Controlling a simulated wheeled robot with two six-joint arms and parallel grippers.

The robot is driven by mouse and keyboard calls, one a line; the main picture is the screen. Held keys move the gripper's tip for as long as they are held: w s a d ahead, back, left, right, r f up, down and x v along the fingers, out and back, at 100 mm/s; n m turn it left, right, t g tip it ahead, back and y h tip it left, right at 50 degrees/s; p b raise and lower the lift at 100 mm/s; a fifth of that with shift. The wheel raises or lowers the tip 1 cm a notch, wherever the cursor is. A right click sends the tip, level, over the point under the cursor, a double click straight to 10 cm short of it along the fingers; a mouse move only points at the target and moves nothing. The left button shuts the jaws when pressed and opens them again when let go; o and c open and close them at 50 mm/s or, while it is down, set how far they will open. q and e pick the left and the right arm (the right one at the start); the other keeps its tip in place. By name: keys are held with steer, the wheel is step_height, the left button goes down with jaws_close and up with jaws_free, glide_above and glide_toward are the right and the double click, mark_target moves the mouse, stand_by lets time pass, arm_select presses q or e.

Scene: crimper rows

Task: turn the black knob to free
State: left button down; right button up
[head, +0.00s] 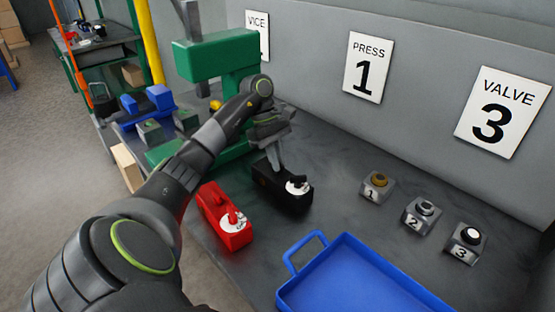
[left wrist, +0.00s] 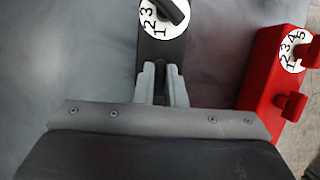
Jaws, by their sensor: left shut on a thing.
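A black crimper (head: 268,183) stands on the bench with a white numbered dial (head: 297,187) and a black pointer at its near right end. In the left wrist view the dial (left wrist: 149,22) shows the numbers 1, 2 and 3 at the top edge. My left gripper (head: 278,169) points down over the far end of the black crimper. In the left wrist view its fingers (left wrist: 161,85) are shut on a black knob (left wrist: 160,78) between them. The fingers hide most of the knob, and I cannot read any mark beside it.
A red crimper (head: 212,208) with its own dial stands to the left; it also shows in the left wrist view (left wrist: 265,75). A blue tray (head: 318,264) lies in front. Several numbered buttons (head: 422,214) sit at right. A green press (head: 215,60) stands behind.

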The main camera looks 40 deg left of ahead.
arm_select(q)
steer(key=n+b, duration=0.1)
steer(key=n+t+b, duration=0.1)
steer(key=n+b, duration=0.1)
steer(key=shift+f+n+b, duration=0.25)
steer(key=shift+n+b, duration=0.15)
steer(key=n+t+b, duration=0.1)
steer(key=n+b, duration=0.1)
steer(key=n+t+y+b, duration=0.1)
steer(key=n, duration=0.2)
steer(key=shift+s+n+b, duration=0.1)
steer(key=shift+n+b, duration=0.2)
steer(key=shift+b, duration=0.05)
steer(key=n+y+b, duration=0.1)
steer(key=n, duration=0.1)
steer(key=n+t+b, duration=0.1)
steer(key=n, duration=0.2)
steer(key=shift+d+r+y, duration=0.1)
steer(key=shift+r+y, duration=0.05)
steer(key=shift+y, duration=0.25)
steer(key=n+y+b, duration=0.1)
steer(key=n, duration=0.1)
steer(key=shift+n+t, duration=0.3)
steer(key=shift+t, duration=0.1)
steer(key=shift+n, duration=0.3)
steer(key=shift+r, duration=0.1)
steer(key=c, duration=1.5)
jaws_free()
steer(key=shift+r, duration=0.1)
